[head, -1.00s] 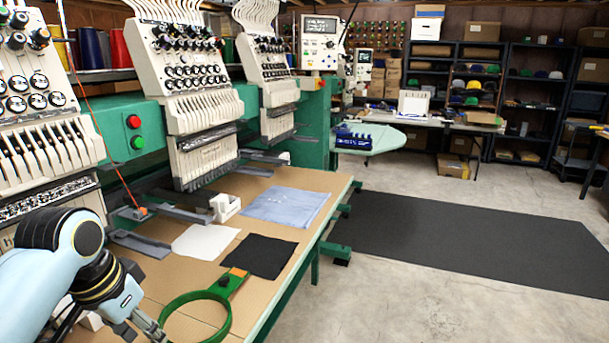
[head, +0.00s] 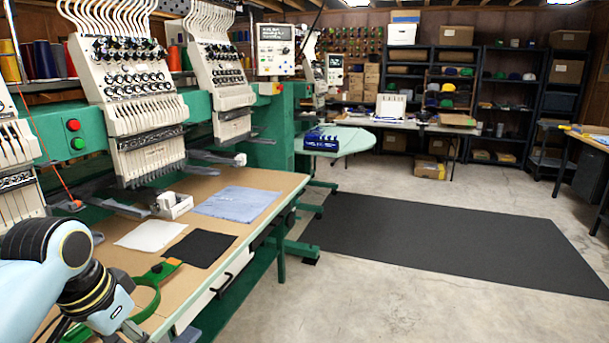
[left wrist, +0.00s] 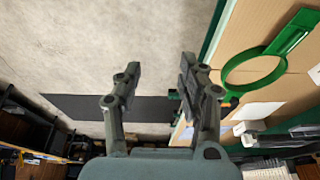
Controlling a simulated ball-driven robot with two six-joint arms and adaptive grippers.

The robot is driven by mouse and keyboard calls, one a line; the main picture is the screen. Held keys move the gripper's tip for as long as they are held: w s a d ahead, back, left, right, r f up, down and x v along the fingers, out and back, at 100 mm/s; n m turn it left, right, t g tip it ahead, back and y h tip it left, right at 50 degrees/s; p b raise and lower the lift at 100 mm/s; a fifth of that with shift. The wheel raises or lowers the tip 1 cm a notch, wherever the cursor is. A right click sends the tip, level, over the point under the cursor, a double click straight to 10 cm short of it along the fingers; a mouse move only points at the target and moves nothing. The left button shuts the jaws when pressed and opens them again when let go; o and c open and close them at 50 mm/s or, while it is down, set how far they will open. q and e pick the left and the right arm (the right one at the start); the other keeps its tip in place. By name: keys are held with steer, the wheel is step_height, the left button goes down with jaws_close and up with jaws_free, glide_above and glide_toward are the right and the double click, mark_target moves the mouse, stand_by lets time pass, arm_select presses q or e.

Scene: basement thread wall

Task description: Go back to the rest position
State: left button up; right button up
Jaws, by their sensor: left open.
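My left arm comes in at the lower left of the head view, and its gripper (head: 132,329) is partly cut off at the bottom edge. In the left wrist view my left gripper (left wrist: 158,78) has its two fingers spread apart with nothing between them, with the floor behind. A green embroidery hoop (head: 155,290) lies on the tan work table (head: 262,180), partly hidden behind my left arm. The hoop (left wrist: 285,73) shows whole in the left wrist view, to the right of the fingers and apart from them. My right gripper is not in view.
White cloth (head: 151,235), black cloth (head: 200,248) and blue folded fabric (head: 238,202) lie on the table beside a white block (head: 172,205). Embroidery machine heads (head: 128,95) stand behind. The floor with a dark mat (head: 450,240) is clear to the right.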

arm_select(q)
steer(key=s+f+g+b, duration=0.15)
steer(key=s+f, duration=0.25)
steer(key=f, duration=0.4)
steer(key=s+a+f+g+b, duration=0.1)
steer(key=s+f+b, duration=0.25)
steer(key=f, duration=0.35)
steer(key=s+f+g+b, duration=0.1)
steer(key=s+f+b, duration=0.1)
steer(key=s+f, duration=0.45)
steer(key=s+a+f+n+y+b, duration=0.1)
steer(key=s+a+f+b, duration=0.1)
steer(key=s+f, duration=1.2)
steer(key=s+a+f+n+t+b, duration=0.1)
steer(key=s+f+b, duration=0.4)
steer(key=s+f, duration=0.9)
step_height(320, 180, down, 5)
steer(key=shift+s+a+r+n+y, duration=0.15)
steer(key=shift+s+a+n+y, duration=0.35)
steer(key=shift+n, duration=0.3)
steer(key=shift+t, duration=0.25)
